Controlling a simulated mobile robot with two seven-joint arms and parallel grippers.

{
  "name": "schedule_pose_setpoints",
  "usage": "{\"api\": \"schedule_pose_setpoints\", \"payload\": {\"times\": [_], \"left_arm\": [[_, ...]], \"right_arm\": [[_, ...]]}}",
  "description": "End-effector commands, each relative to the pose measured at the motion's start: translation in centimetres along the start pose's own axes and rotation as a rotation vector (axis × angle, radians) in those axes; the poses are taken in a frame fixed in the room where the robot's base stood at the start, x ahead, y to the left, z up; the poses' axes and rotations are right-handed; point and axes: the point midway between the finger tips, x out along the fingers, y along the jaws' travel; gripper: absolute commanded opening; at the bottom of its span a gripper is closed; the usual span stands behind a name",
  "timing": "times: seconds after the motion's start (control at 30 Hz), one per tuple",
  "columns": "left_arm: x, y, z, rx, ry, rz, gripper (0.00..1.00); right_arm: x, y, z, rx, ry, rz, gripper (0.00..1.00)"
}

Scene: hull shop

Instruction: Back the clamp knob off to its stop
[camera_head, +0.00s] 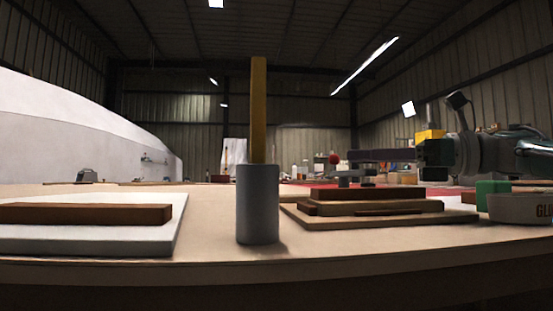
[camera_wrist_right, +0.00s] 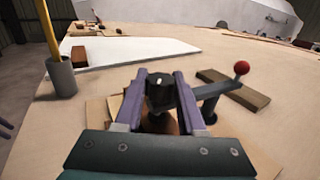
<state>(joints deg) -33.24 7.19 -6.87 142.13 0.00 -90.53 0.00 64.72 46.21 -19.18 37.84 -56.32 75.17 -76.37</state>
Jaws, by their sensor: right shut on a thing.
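The clamp knob (camera_wrist_right: 159,90) is dark with a small pale mark on top. In the wrist view it sits between the purple fingers of my right gripper (camera_wrist_right: 162,78), which is shut on it. In the head view my right gripper (camera_head: 354,155) reaches in from the right, level, at the clamp (camera_head: 355,180); its fingers hide the knob there. The clamp's dark lever arm runs to a red ball (camera_wrist_right: 241,68), which also shows in the head view (camera_head: 334,159). The clamp stands over stacked brown boards (camera_head: 370,193). My left gripper is not in view.
A grey cup (camera_head: 258,205) with a yellow stick (camera_head: 258,110) stands at the front middle. A white board (camera_head: 90,240) with a brown strip (camera_head: 85,213) lies left. A green block (camera_head: 492,188) and a grey glue tub (camera_head: 520,208) are at right.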

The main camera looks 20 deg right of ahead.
Motion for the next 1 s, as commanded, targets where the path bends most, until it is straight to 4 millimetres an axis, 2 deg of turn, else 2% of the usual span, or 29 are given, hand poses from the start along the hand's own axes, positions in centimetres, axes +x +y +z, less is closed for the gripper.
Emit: {"api": "schedule_pose_setpoints", "payload": {"times": [0.23, 0.27, 0.5, 0.77, 0.87, 1.0], "left_arm": [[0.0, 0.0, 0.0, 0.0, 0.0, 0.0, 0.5], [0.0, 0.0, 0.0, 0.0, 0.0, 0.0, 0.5], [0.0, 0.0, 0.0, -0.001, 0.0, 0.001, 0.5], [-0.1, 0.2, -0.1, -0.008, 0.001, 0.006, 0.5], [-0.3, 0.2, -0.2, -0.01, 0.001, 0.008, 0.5], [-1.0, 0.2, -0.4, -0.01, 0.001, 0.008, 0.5]], "right_arm": [[0.0, 0.0, -0.2, 0.001, 0.005, -0.001, 0.0], [0.0, 0.0, -0.2, 0.001, 0.005, -0.001, 0.42], [0.0, 0.0, -0.1, 0.001, 0.003, -0.001, 0.69], [-0.1, 0.0, -0.1, 0.001, 0.002, -0.002, 0.69], [-1.0, -0.1, 0.0, 0.002, 0.004, -0.003, 0.69], [-3.6, -0.1, 0.1, 0.002, 0.005, -0.005, 0.69]]}}
